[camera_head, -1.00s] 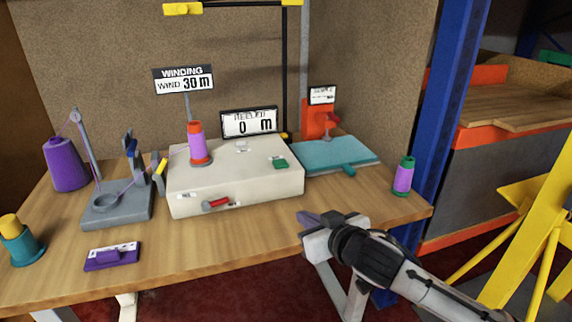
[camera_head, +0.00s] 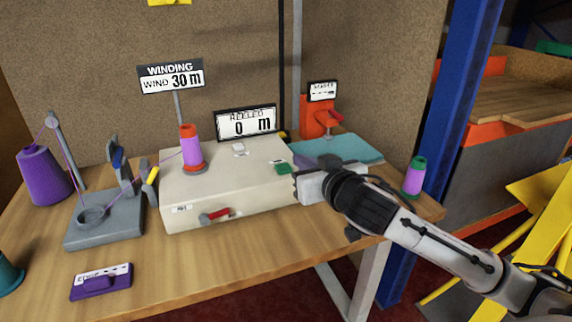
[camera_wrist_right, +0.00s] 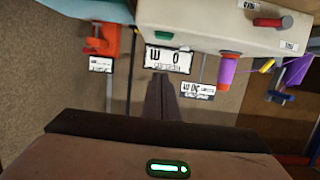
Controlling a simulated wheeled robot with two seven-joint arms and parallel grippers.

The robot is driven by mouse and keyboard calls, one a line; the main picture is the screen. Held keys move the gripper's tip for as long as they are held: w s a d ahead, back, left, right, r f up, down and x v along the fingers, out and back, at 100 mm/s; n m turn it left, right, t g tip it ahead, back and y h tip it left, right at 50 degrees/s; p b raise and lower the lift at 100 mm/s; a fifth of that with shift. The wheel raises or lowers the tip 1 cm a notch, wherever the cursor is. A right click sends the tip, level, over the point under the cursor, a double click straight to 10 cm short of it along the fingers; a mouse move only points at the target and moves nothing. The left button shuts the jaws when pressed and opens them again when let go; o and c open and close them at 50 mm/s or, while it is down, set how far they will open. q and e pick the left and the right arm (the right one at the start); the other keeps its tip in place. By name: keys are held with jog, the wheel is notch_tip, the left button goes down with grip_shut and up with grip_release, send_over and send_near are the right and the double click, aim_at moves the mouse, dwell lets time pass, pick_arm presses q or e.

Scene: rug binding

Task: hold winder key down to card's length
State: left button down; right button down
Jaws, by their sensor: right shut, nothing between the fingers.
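The winder is a beige box (camera_head: 235,200) with an orange-ended purple spool (camera_head: 192,150) upright on top. A green key (camera_head: 282,168) is on its top right corner. The display (camera_head: 245,122) behind reads 0 m, and the winding card (camera_head: 171,78) reads "WIND 30 m". My right gripper (camera_head: 302,162) is shut and empty, just right of the green key; whether it touches the key I cannot tell. My left gripper is not in view.
A red lever (camera_head: 215,215) is on the winder's front. A teal board (camera_head: 350,147) and orange stand (camera_head: 312,118) are at the right, with a green-topped purple spool (camera_head: 413,178). A purple cone (camera_head: 42,178) and grey thread stand (camera_head: 100,230) are at the left. The front table is mostly clear.

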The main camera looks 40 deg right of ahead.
send_over(287, 175)
notch_tip(287, 175, down, 2)
jog(key=shift+f, duration=0.15)
notch_tip(287, 175, down, 3)
jog(key=shift+r+b, duration=0.1)
jog(key=shift+b, duration=0.2)
jog(key=shift+f, duration=0.7)
jog(key=shift+f, duration=0.1)
